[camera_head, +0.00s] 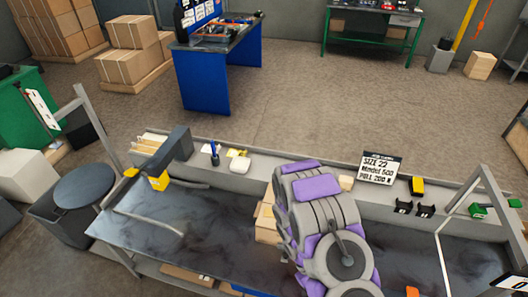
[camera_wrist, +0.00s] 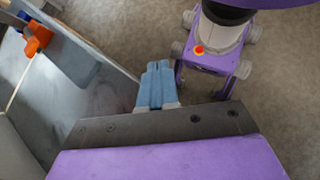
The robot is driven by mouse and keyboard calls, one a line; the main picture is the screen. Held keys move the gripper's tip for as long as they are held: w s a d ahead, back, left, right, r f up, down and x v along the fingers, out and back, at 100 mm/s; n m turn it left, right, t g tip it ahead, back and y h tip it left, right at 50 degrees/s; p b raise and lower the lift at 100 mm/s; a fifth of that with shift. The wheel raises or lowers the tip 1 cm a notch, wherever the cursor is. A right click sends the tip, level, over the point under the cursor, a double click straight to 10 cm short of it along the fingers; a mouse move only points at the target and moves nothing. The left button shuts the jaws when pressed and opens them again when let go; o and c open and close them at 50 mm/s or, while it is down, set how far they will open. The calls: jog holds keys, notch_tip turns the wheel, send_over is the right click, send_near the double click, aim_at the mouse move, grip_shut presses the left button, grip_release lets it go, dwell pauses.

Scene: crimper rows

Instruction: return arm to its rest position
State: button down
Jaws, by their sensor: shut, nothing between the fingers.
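My purple and grey arm (camera_head: 325,215) is folded up over the front of the dark workbench (camera_head: 220,215) in the head view. My gripper (camera_wrist: 157,70) shows in the wrist view as two light blue fingers pressed together, with nothing between them. It points past the bench's side, over the grey floor. In the head view I cannot make out the gripper; the arm hides it or it is out of frame.
An orange item (camera_wrist: 37,40) lies on the bench.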

notch_tip(320, 180, up, 23)
jog(key=a+m+t+y, duration=0.1)
jog(key=m+t+y, duration=0.2)
jog(key=s+a+r+m+t+y, duration=0.2)
jog(key=s+a+r+t, duration=0.1)
jog(key=s+r, duration=1)
jog(key=shift+s+a+r+b, duration=0.2)
jog(key=shift+s+a+b, duration=0.1)
jog(key=shift+s+a, duration=0.15)
jog(key=c, duration=1.8)
grip_release()
jog(key=shift+c, duration=0.2)
